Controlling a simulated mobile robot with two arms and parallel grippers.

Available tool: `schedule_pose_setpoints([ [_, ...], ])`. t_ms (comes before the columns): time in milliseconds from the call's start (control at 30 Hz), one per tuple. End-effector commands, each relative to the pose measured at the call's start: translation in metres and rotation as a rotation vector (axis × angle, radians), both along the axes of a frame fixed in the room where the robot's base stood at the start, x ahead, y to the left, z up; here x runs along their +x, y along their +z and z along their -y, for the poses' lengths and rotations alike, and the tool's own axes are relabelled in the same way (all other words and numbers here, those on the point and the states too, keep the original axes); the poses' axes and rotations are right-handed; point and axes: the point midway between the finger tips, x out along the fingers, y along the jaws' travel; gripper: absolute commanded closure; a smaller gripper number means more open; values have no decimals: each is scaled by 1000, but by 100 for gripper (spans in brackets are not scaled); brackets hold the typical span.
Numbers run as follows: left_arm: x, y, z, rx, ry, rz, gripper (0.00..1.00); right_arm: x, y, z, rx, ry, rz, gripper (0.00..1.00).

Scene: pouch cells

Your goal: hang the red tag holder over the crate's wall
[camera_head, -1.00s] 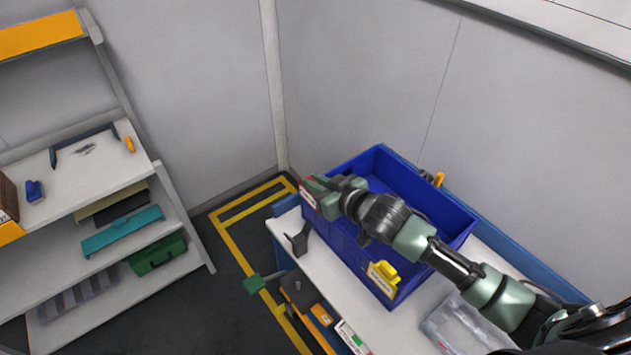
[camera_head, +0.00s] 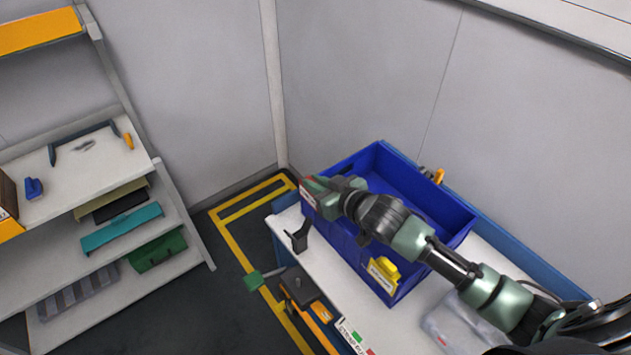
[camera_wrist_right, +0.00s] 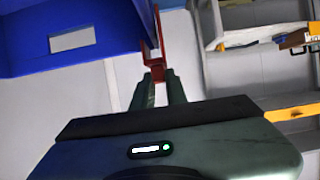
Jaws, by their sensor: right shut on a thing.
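The blue crate (camera_head: 420,205) stands on the white bench, and its wall fills the upper left of the right wrist view (camera_wrist_right: 25,35). The red tag holder (camera_head: 307,194), with a white label, is at the crate's far-left corner. In the right wrist view the red holder (camera_wrist_right: 153,60) reaches from the fingertips up beside the crate wall's edge. I cannot tell whether its hook is over the wall or only beside it. My right gripper (camera_head: 317,184) is shut on the holder; its fingers also show in the wrist view (camera_wrist_right: 158,82). My left gripper is not in view.
A yellow tag holder (camera_head: 383,272) hangs on the crate's near wall. A black bracket (camera_head: 299,237) stands on the bench (camera_head: 330,265) left of the crate. A clear bag (camera_head: 455,325) lies at the near right. A shelf unit (camera_head: 110,225) stands at the left.

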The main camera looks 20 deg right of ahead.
Motion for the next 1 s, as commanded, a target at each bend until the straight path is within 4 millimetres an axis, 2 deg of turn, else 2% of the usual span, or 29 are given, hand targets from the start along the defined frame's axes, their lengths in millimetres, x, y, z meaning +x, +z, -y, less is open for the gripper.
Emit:
schedule_pose_setpoints([
  [967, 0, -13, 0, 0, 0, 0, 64, 0, -25, 0, 0, 0, 1, 100],
  [1000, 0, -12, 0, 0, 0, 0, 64, 0, -24, 0, 0, 0, 1, 76],
])
